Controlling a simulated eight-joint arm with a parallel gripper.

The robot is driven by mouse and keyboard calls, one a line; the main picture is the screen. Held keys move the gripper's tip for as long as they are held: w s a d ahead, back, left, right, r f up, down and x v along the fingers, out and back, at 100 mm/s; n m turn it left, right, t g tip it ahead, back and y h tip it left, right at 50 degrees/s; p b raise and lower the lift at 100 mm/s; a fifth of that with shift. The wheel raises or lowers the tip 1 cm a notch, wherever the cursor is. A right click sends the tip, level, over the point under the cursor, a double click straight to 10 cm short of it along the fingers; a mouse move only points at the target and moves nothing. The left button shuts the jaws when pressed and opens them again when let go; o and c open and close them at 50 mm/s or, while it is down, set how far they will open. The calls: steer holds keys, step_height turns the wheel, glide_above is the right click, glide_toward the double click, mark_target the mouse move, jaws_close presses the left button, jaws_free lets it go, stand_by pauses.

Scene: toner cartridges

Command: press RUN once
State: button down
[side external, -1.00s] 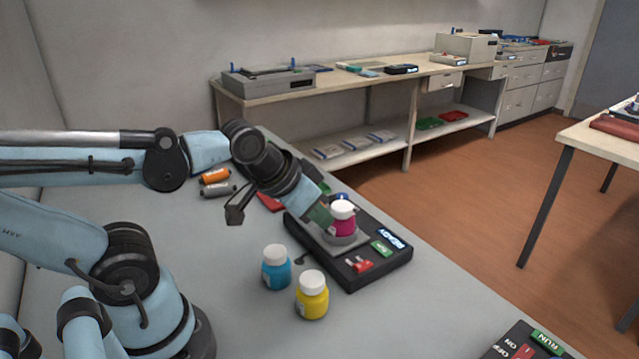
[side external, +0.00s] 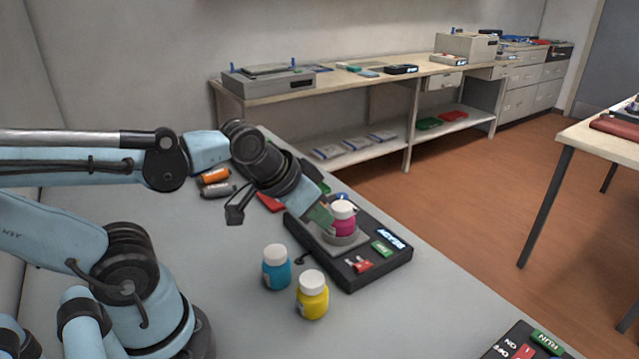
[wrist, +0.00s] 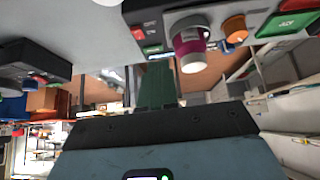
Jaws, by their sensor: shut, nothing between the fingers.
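A black device (side external: 373,277) stands on the grey bench. It has a lit blue-white display (side external: 391,238), a green button (side external: 382,248) whose lettering is too small to read, and a red switch (side external: 362,265). A magenta bottle with a white cap (side external: 342,220) stands upright on the device's grey round seat; it also shows in the wrist view (wrist: 188,48). My gripper (side external: 322,216) is shut and empty, its green fingertips beside the bottle at its left. I cannot tell whether they touch. A second black panel at the lower right carries a green RUN label (side external: 548,341).
A blue bottle (side external: 276,267) and a yellow bottle (side external: 312,295) stand in front of the device. Orange (side external: 215,176) and grey (side external: 218,191) cylinders lie behind my arm. The bench between the yellow bottle and the lower-right panel is clear.

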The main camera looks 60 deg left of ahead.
steer(key=shift+w, duration=0.1)
stand_by(0.3)
steer(key=m+t+h, duration=0.1)
steer(key=m+h, duration=0.3)
steer(key=m, duration=1)
glide_above(377, 250)
steer(key=shift+w+r, duration=0.1)
steer(key=shift+r, duration=0.25)
steer(key=shift+f, duration=4.4)
steer(key=shift+f, duration=0.15)
steer(key=shift+f, duration=0.3)
